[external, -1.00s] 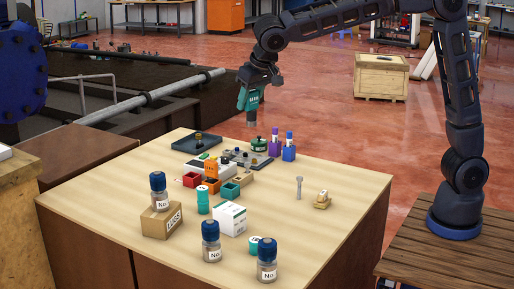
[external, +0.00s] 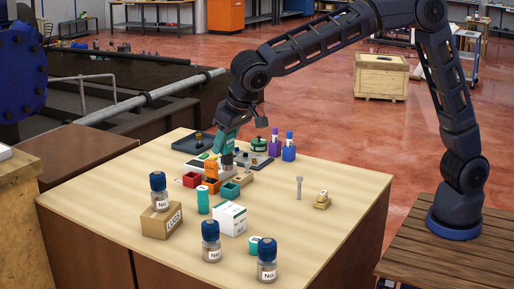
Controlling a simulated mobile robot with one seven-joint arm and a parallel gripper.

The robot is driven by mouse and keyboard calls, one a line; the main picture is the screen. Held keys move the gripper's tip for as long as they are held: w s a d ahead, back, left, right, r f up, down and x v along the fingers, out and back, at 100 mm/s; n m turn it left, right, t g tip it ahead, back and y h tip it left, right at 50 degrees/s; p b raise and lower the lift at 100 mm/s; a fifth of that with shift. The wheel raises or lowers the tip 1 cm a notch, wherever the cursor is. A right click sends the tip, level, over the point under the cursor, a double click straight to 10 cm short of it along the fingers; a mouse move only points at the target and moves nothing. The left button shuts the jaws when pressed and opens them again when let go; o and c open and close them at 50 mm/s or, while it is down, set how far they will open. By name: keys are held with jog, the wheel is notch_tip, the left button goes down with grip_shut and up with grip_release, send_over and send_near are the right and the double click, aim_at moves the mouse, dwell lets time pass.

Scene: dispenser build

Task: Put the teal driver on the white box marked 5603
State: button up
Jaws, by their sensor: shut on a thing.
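My gripper (external: 232,122) is shut on the teal driver (external: 226,138), which hangs below it, slightly tilted, over the back part of the table. The driver's lower end is close to the orange block and the small parts behind it; I cannot tell whether it touches any of them. A white box (external: 231,222) with print on its side stands near the table's middle, in front of and below the driver in the picture. Its number is too small to read. Its visible top is bare.
Red (external: 192,180), orange and green (external: 230,190) small bins surround the orange block (external: 211,169). A teal cylinder (external: 203,200) stands left of the white box. Blue-capped jars (external: 211,245) and a cardboard box (external: 162,222) are in front. The table's right side is mostly clear.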

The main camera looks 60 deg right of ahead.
notch_tip(320, 180, down, 11)
jog(key=shift+f, duration=0.1)
dwell(0.5)
jog(key=shift+f, duration=0.15)
jog(key=o, duration=1.1)
jog(key=shift+c, duration=0.2)
jog(key=v, duration=1.2)
